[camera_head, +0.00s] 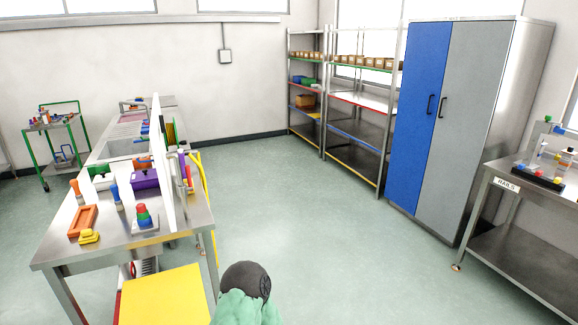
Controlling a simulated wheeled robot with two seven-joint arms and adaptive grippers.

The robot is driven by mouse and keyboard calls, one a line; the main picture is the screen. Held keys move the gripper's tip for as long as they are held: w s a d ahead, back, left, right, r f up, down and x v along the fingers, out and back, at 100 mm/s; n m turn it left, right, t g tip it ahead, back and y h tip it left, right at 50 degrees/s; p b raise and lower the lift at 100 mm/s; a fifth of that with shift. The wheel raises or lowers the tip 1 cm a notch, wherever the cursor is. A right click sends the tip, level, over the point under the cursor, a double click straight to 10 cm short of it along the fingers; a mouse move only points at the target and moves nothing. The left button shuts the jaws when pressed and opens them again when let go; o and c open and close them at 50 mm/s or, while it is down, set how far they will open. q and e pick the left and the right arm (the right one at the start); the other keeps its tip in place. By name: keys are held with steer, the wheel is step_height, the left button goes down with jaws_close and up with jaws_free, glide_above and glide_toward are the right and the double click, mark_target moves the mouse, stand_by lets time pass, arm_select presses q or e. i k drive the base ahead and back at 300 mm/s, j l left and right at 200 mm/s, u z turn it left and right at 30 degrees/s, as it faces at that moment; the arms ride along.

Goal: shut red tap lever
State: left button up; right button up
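I cannot pick out a red tap lever in the head view. A metal sink (122,149) is set in the long bench on the left, beyond the white divider panel (163,165). Small blue and red parts show near the sink, too small to tell what they are. Neither gripper is in view. A dark rounded part with pale green below it shows at the bottom centre, and I cannot tell whether it is mine.
The steel workbench (115,247) holds an orange tray (83,221) and stacked coloured pieces (142,214). A yellow panel (165,297) is in front. A blue-grey cabinet (455,120), shelves (360,128), a green cart (62,150) and a right-hand table (540,195) surround open floor (320,220).

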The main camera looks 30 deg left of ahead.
mark_target(190, 189)
steer(key=i+l+z, duration=0.25)
steer(key=i, duration=0.15)
steer(key=i+z, duration=0.25)
steer(key=i+u, duration=0.5)
steer(key=i+l+u, duration=0.1)
steer(key=i+u, duration=0.35)
steer(key=k, duration=0.1)
